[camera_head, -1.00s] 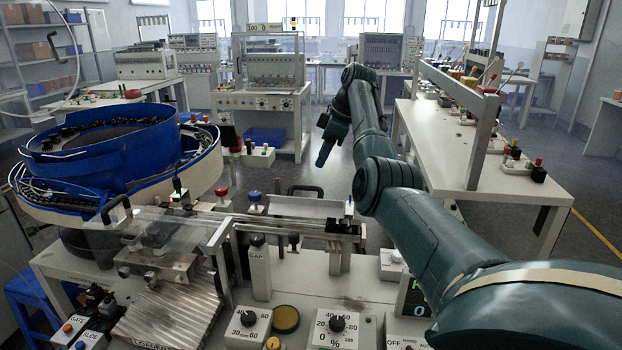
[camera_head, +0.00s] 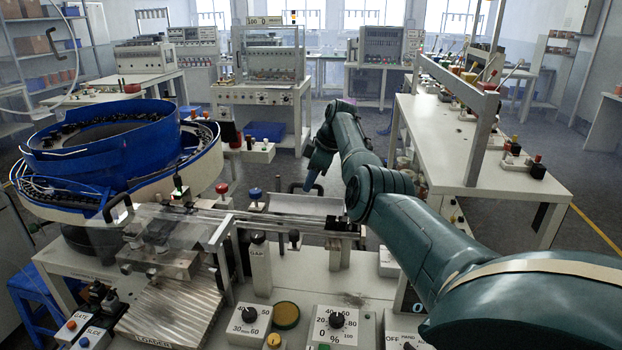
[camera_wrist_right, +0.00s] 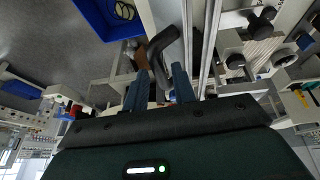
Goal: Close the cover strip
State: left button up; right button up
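A grey flat strip (camera_head: 305,205), which looks like the cover strip, lies behind the rail (camera_head: 290,222) in the head view. A dark handle (camera_head: 294,187) stands at its far edge. My right gripper (camera_head: 310,184) points down just behind and above this handle, partly hidden by its own wrist. In the right wrist view my two blue-grey fingers (camera_wrist_right: 158,92) are apart, with a dark bent handle (camera_wrist_right: 165,42) in front of them and partly between them. I cannot tell if they touch it. My left gripper is not in view.
A blue feeder bowl (camera_head: 100,145) stands at the left. Red (camera_head: 222,189) and blue (camera_head: 255,193) knobs stand close to the strip. Dial boxes (camera_head: 335,322) line the near edge. A white bench (camera_head: 440,150) is at the right. A blue bin (camera_wrist_right: 105,18) shows in the wrist view.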

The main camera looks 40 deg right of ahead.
grip_shut()
dwell(0.5)
